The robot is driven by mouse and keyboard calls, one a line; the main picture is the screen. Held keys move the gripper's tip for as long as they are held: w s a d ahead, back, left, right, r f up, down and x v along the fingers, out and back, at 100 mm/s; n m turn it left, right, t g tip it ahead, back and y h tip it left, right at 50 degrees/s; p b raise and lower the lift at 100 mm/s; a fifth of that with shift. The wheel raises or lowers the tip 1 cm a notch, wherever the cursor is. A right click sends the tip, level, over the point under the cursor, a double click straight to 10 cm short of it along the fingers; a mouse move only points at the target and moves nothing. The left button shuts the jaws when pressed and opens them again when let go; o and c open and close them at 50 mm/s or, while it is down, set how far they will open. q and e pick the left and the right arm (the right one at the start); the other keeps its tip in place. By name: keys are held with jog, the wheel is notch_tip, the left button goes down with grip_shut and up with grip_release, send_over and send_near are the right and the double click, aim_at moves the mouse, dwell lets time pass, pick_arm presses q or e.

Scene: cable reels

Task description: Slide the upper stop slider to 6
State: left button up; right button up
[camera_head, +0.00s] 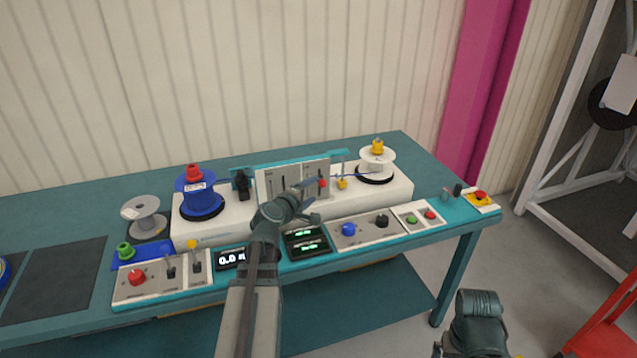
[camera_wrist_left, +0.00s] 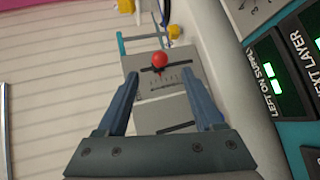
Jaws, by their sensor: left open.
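The grey slider panel (camera_head: 292,181) stands upright on the white housing behind the console. A slider with a red knob (camera_head: 322,183) is on its right part; its number marks are too small to read. In the left wrist view the red knob (camera_wrist_left: 159,60) sits over a dark slot beside a scale, ahead of the fingers. My left gripper (camera_head: 312,204) is open and empty in front of the panel, with the knob lying between the lines of its fingers (camera_wrist_left: 165,98), apart from them. The other slider's knob is largely hidden. Only a piece of my right arm shows at lower right.
A blue reel (camera_head: 201,200) stands left of the panel and a white reel (camera_head: 375,165) right of it. A yellow part (camera_head: 342,184) sits close right of the red knob. Green displays (camera_head: 305,240) and the button console (camera_head: 360,231) lie in front.

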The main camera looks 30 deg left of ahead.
aim_at(320, 185)
pick_arm(q)
jog(key=p+v, duration=0.1)
jog(key=v, duration=0.4)
jog(key=shift+s, duration=0.35)
jog(key=b+x, duration=0.3)
jog(key=x, duration=0.9)
jog(key=shift+w, duration=0.3)
jog(key=shift+w+f+b, duration=0.15)
jog(key=shift+w+b, duration=0.15)
jog(key=shift+w, duration=0.25)
